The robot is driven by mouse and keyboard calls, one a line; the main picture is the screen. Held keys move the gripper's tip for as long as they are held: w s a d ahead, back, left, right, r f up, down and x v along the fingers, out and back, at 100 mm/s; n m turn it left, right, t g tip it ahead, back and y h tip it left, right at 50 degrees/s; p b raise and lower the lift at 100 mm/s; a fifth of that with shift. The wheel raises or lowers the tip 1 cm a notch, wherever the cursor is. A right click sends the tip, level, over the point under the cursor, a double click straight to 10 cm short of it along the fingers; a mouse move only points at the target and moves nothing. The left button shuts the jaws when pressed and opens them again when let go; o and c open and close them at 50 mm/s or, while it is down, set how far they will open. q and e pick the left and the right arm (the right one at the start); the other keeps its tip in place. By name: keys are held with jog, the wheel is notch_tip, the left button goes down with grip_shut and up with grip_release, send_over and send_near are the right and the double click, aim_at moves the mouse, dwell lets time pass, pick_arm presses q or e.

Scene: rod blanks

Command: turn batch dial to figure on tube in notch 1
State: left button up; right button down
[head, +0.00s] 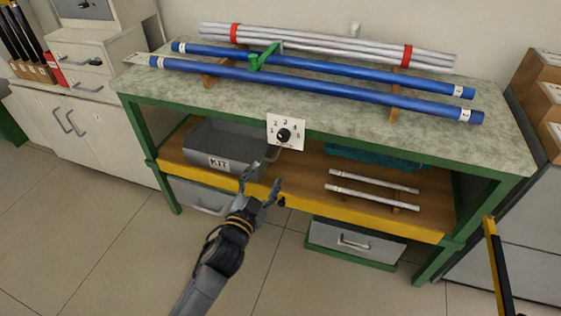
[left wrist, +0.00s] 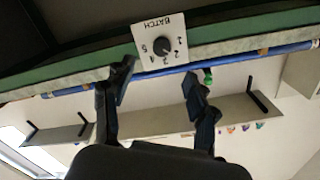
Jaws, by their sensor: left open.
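The batch dial is a black knob (head: 284,135) on a white plate with figures around it, on the bench's front edge. In the left wrist view the plate marked BATCH and its knob (left wrist: 162,47) appear upside down; the pointer's figure is unclear. My left gripper (head: 262,180) is open and empty, below and left of the dial, apart from it. In the left wrist view its fingers (left wrist: 158,84) are spread below the plate. Two blue tubes, a rear one (head: 320,68) and a front one (head: 310,82), lie on wooden rests. Their white end labels are too small to read.
Silver rods (head: 320,44) with red bands lie behind the tubes. A green clamp-like piece (head: 262,57) stands by them. The lower shelf holds a grey KIT bin (head: 235,140) and two short pale rods (head: 372,188). A yellow-black post (head: 497,265) stands at the right.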

aim_at(283, 138)
pick_arm(q)
jog(key=x, duration=0.4)
jog(key=r+b+x, duration=0.1)
jog(key=x, duration=0.3)
jog(key=b+x, duration=0.1)
jog(key=x, duration=0.4)
jog(key=shift+r, duration=0.25)
jog(key=shift+w+d, duration=0.15)
jog(key=shift+w, duration=0.25)
pick_arm(e)
jog(key=w+r, duration=0.3)
jog(key=r, duration=0.3)
jog(key=shift+w+a+r, duration=0.25)
jog(key=shift+w, duration=0.15)
pick_arm(q)
jog(key=c, duration=1.1)
jog(key=shift+c, duration=0.2)
